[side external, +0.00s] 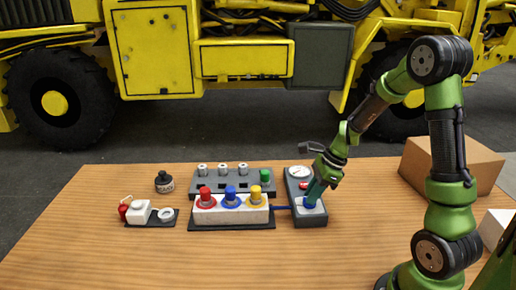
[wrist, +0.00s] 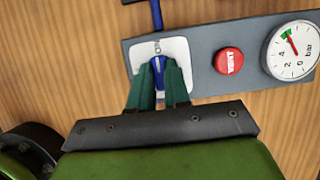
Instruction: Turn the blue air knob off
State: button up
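The blue air knob (wrist: 158,64) sits on a white square plate on the grey air panel (wrist: 203,75). In the side external view the blue knob (side external: 309,204) is at the front end of the panel (side external: 318,215), mostly behind my fingers. My gripper (wrist: 159,75) is down at the knob, with one green finger on each side of it. The fingers look closed on the knob's bar, which points away from the gripper towards the blue hose. In the side external view my gripper (side external: 314,196) reaches down onto the knob from above.
The panel carries a red VENT button (wrist: 228,61) and a pressure gauge (wrist: 292,50), its needle in the green. Left stand a block with red, blue and yellow caps (side external: 231,212), a small dark bottle (side external: 164,182) and a red-and-white part (side external: 140,211). Cardboard boxes (side external: 450,165) stand right.

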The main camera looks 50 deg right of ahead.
grip_shut()
jog(key=n, duration=0.2)
jog(key=n+g+y, duration=0.1)
jog(key=n, duration=0.1)
jog(key=shift+w+d+n, duration=0.1)
jog(key=shift+w+n, duration=0.05)
jog(key=shift+n, duration=0.15)
jog(key=n+g, duration=0.2)
jog(key=n, duration=0.2)
jog(key=shift+w+n, duration=0.1)
jog(key=shift+n, duration=0.2)
jog(key=n+g, duration=0.2)
jog(key=n, duration=0.2)
jog(key=shift+w+n, duration=0.1)
jog(key=shift+n, duration=0.2)
jog(key=shift+w+n+g+h, duration=0.1)
jog(key=shift+n+g+h, duration=0.5)
jog(key=shift+n, duration=1.5)
jog(key=o, duration=0.7)
grip_release()
